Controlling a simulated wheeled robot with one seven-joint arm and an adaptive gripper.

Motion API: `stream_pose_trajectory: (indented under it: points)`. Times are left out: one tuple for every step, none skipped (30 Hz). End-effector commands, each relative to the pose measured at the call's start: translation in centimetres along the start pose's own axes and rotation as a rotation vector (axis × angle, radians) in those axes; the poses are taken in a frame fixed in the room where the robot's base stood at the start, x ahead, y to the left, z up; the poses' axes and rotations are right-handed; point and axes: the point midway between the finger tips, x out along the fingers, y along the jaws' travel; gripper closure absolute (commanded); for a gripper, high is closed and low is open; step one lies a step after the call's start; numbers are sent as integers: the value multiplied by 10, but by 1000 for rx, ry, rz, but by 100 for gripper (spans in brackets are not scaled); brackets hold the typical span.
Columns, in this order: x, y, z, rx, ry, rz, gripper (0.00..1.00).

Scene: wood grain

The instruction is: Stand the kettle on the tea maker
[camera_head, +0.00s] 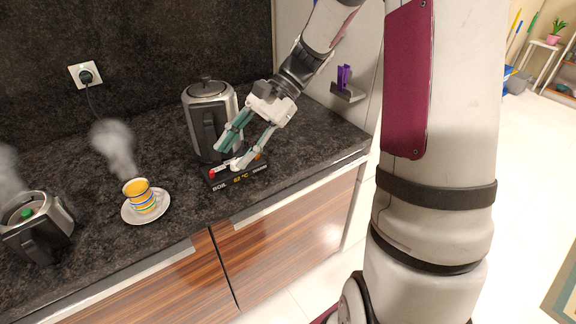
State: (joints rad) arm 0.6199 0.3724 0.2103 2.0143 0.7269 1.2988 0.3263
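A tall silver kettle (228,112) with a dark lid and a black handle facing the front stands upright at the back of the counter. The tea maker (217,183), a black base with a lit display and small coloured buttons, is directly below and in front of it. The kettle appears to be on or right behind this base; I cannot tell if it is fully seated. My gripper (231,154) is open, its fingers apart just right of the handle and above the tea maker's front panel. No object shows between the fingers, which partly hide the panel.
A second steaming silver pot (60,213) with a green button stands at the far left. A steaming striped cup (140,197) sits on a white saucer (161,209). A holder with purple items (346,90) is at the right wall. The counter's front edge (300,191) is near.

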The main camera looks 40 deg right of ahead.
Motion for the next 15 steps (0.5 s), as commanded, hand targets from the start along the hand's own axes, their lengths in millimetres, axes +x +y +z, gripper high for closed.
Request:
stream_pose_trajectory:
  points:
    - [1, 7, 17, -69, 61, 48, 63]
    - [1, 11, 25, -109, 94, 75, 63]
    - [1, 18, 35, -160, 137, 111, 63]
    - [1, 23, 42, -200, 169, 136, 63]
    - [0, 28, 49, -240, 202, 161, 63]
    - [-1, 35, 58, -292, 244, 193, 63]
    - [-1, 40, 64, -334, 275, 217, 63]
    - [-3, 45, 70, -374, 307, 238, 63]
    - [-4, 53, 78, -428, 347, 268, 63]
    - [-6, 57, 84, -470, 378, 288, 63]
    - [-8, 63, 89, -511, 408, 308, 63]
    - [-10, 70, 96, -567, 447, 334, 63]
    - [-12, 75, 101, -608, 478, 352, 63]
    - [-14, 81, 105, -651, 506, 371, 63]
    - [-17, 87, 111, -708, 545, 393, 63]
